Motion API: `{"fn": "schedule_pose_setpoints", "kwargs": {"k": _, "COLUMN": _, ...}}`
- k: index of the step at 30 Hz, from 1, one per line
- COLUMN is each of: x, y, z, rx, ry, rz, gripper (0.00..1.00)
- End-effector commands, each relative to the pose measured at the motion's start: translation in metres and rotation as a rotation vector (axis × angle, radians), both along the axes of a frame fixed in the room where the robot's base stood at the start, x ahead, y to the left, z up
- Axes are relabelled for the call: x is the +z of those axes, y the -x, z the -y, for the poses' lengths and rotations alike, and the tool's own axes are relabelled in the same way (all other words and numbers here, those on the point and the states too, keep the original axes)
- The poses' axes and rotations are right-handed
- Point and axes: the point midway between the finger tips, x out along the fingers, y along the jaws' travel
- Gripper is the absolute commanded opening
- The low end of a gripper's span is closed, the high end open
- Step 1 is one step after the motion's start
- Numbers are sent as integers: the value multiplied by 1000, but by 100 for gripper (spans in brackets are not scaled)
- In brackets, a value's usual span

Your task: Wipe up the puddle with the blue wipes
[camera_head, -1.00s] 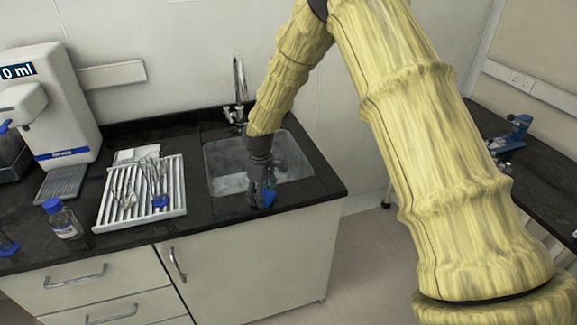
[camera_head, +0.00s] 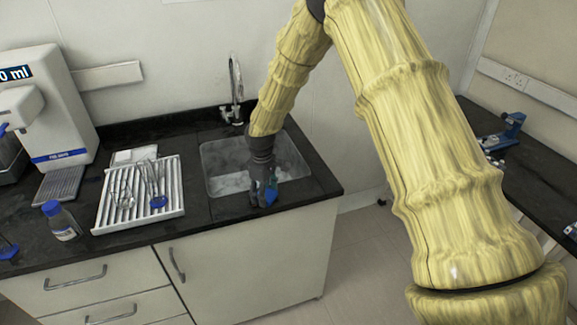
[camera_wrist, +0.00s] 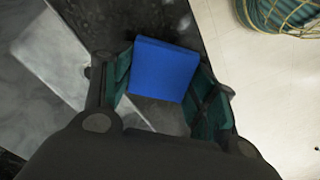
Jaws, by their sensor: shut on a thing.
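My gripper (camera_head: 264,192) is at the front edge of the sink, low over the black counter strip between the basin and the cabinet front. It is shut on the blue wipes (camera_wrist: 163,70), which show as a folded blue block between the two fingers in the wrist view. In the head view the blue wipes (camera_head: 271,194) are partly hidden by the gripper. I cannot tell whether they touch the counter. I cannot make out the puddle in either view.
The sink (camera_head: 226,160) with its tap (camera_head: 235,92) lies behind the gripper. A white drying rack (camera_head: 110,214) with glassware and tools, and a blue-capped bottle (camera_head: 61,221), stand to the left. A white dispenser (camera_head: 50,110) stands at the far left. Another dark bench (camera_head: 530,165) is at the right.

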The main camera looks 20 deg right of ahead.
Motion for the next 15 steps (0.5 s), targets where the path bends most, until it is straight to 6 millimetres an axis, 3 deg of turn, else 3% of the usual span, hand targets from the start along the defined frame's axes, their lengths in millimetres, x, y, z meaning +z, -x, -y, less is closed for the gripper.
{"fn": "schedule_pose_setpoints", "kwargs": {"k": 15, "x": 0, "y": -2, "z": 40, "rx": 9, "ry": 1, "rz": -1, "gripper": 36}}
